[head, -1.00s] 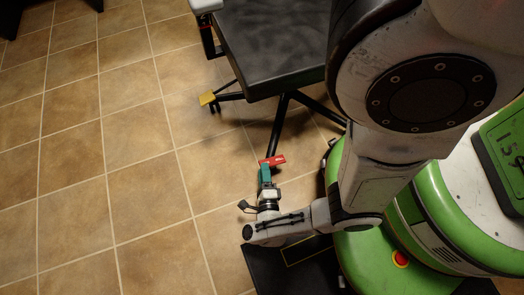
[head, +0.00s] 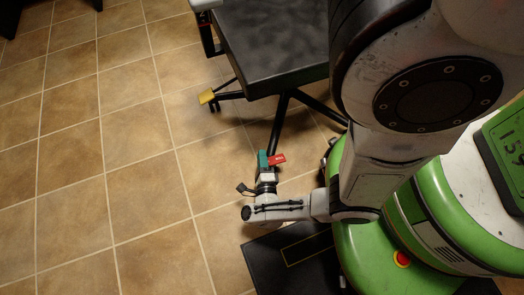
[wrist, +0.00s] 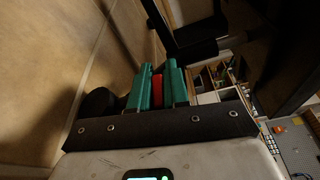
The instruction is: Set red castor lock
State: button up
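The red castor lock (head: 278,159) is a small red tab low near the floor, by the foot of a black leg of the wheeled stand. My gripper (head: 263,158) has teal fingers and reaches it from the front, covering its left part. In the wrist view my gripper (wrist: 157,72) shows two teal fingers a little apart. The red lock (wrist: 157,92) fills the narrow gap between them. I cannot tell whether the fingers press on it. The castor wheel under the lock is hidden.
The stand has a black flat top (head: 272,45) and slim black legs above the lock. A yellow castor lock (head: 206,97) is on another leg, further back. Open tiled floor (head: 100,150) lies to the left. A black mat-like panel (head: 290,262) lies in front.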

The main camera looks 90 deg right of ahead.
grip_shut()
jog(key=shift+f+n+h, duration=0.3)
jog(key=shift+f+n, duration=0.1)
jog(key=shift+n, duration=0.8)
jog(key=shift+f+n+h, duration=0.3)
jog(key=shift+f+n, duration=0.05)
jog(key=shift+n, duration=0.85)
jog(key=shift+o, duration=2.4)
grip_release()
jog(key=shift+m, duration=0.4)
